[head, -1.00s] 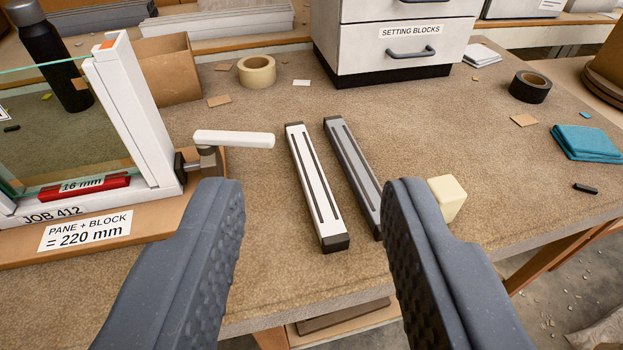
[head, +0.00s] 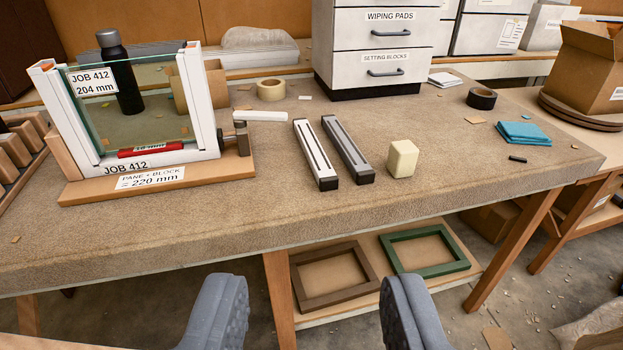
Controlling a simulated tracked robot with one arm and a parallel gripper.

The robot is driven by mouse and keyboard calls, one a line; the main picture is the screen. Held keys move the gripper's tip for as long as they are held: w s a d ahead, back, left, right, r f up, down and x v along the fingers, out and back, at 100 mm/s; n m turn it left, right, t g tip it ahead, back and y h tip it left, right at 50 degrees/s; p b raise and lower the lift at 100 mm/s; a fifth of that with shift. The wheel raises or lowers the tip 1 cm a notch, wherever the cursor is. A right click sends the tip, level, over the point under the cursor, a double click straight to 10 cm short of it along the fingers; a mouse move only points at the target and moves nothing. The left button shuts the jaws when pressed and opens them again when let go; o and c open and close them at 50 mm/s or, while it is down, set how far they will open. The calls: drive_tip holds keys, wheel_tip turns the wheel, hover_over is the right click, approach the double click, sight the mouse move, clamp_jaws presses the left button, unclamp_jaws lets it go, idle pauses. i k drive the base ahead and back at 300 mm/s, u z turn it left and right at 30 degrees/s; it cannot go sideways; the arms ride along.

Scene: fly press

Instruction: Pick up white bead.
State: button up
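The white bead (head: 315,156) is a long white bar with dark end caps and dark grooves. It lies on the carpeted bench (head: 270,214), slanting from back left to front right. A similar grey bead (head: 346,151) lies close beside it on the right, apart from it. My gripper (head: 312,312) is open and empty at the bottom of the view, in front of and below the bench edge in the picture. The lower parts of its fingers are cut off by the frame.
A glass pane in a white frame (head: 206,120) stands on a wooden base at left, its white lever (head: 261,116) pointing toward the bead. A cream block (head: 402,158) stands right of the grey bead. White drawers (head: 385,72) stand behind. The bench front is clear.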

sight(326, 178)
drive_tip(key=z, duration=0.65)
drive_tip(key=i, duration=1.75)
drive_tip(key=u, duration=0.6)
